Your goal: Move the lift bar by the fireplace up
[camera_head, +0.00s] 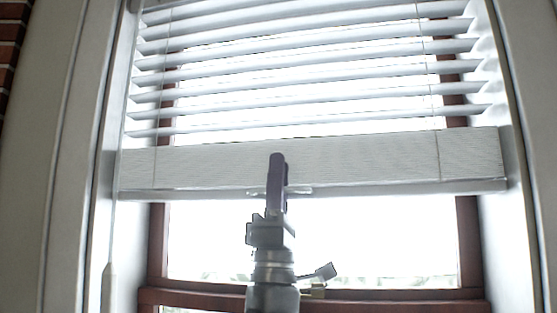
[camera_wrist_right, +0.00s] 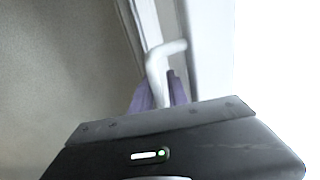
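The lift bar (camera_head: 400,190) is the pale bottom rail of a white window blind in the head view. It lies nearly level below a thick stack of gathered slats, with a small clear tab handle (camera_head: 298,191) at its middle. My right gripper (camera_head: 277,172) reaches up from below at this handle, its purple fingers overlapping the rail. In the right wrist view, the purple fingers (camera_wrist_right: 158,95) stand on both sides of a bent white handle (camera_wrist_right: 168,52) and appear closed on it. My left gripper is in neither view.
Spread slats (camera_head: 300,80) hang above the stack. Brown window framing (camera_head: 467,245) and bright glass show below the bar. White side casings (camera_head: 75,170) flank the blind, and a pale wand (camera_head: 108,285) hangs at the left. Red brick (camera_head: 10,30) shows at the upper left.

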